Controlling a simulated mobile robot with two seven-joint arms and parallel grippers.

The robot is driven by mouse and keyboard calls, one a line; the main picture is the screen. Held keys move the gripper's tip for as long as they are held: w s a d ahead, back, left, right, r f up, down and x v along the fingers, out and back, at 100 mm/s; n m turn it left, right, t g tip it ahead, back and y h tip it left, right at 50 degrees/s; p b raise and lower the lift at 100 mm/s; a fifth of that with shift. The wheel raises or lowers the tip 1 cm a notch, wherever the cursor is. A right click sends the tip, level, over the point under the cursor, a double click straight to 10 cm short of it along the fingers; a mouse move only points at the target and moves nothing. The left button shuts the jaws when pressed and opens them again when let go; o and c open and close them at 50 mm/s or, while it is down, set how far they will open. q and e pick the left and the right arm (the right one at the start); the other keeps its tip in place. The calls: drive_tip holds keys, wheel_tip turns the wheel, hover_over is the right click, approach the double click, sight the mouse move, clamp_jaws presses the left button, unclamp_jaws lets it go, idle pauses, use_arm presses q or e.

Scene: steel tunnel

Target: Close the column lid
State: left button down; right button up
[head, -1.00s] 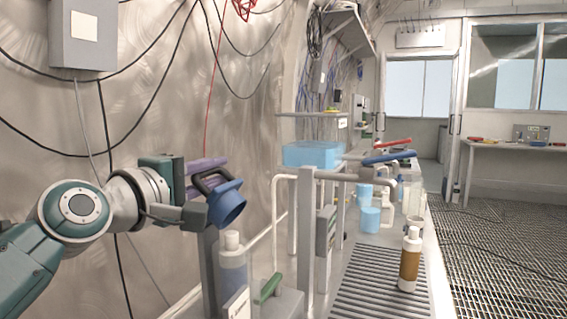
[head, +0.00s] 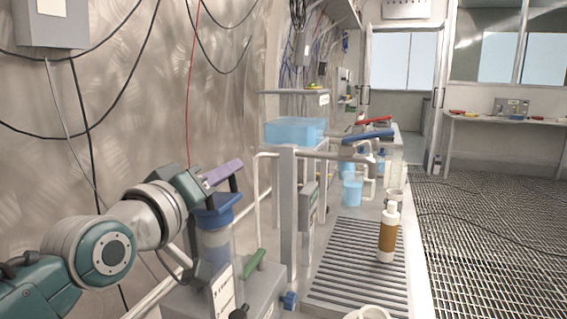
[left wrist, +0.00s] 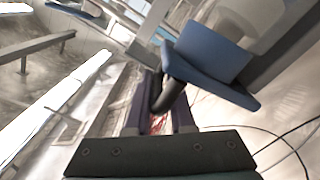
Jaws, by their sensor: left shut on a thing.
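The gripper and wrist hide part of the lid's left side. My right gripper is not in view.
A green-handled lever (head: 255,262) stands right of the column, close to it. A brown bottle (head: 388,235) stands on the grated bench (head: 345,270). A blue tank (head: 293,132) and metal pipes are behind. Cables hang on the left wall.

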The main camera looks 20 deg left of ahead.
use_arm(q)
drive_tip(key=shift+d+f+m, duration=0.15)
drive_tip(key=shift+d+m, duration=0.4)
drive_tip(key=shift+m, duration=0.05)
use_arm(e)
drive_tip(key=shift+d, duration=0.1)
use_arm(q)
drive_tip(key=shift+f, duration=0.1)
drive_tip(key=c, duration=1.2)
unclamp_jaws()
drive_tip(key=o, duration=0.3)
drive_tip(key=shift+d+f, duration=0.1)
drive_tip(key=shift+f, duration=0.05)
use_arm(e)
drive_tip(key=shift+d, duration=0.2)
use_arm(q)
drive_tip(key=s, duration=0.6)
drive_tip(key=s+a, duration=0.1)
drive_tip(key=s, duration=0.3)
drive_tip(key=shift+p, duration=0.35)
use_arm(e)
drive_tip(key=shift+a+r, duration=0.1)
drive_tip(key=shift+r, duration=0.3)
